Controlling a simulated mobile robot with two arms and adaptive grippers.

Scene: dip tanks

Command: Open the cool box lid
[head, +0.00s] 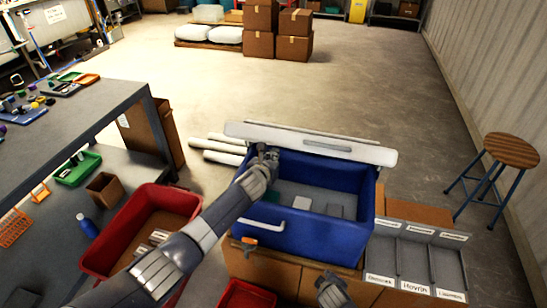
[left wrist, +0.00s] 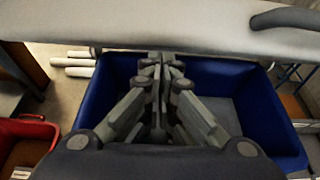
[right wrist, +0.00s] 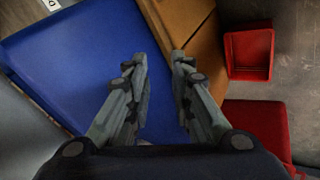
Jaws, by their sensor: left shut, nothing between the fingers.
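The blue cool box (head: 318,238) stands on cardboard with its inside open to view; it also shows in the left wrist view (left wrist: 92,100). Its white lid (head: 240,131) stands raised along the far rim, with a grey handle (head: 327,146) on it. The lid spans the top of the left wrist view (left wrist: 190,35). My left gripper (head: 265,150) is shut and empty at the far left of the box, close to the lid; I cannot tell whether it touches. My right gripper (right wrist: 157,60) is open and empty over the box's blue side (right wrist: 70,60).
Small blocks (head: 302,202) lie inside the box. A red bin (head: 112,232) stands left of it, and a smaller red bin (head: 245,295) in front. Grey labelled trays (head: 415,262) are at right. White tubes (head: 215,150) lie behind left. A stool (head: 511,150) stands far right.

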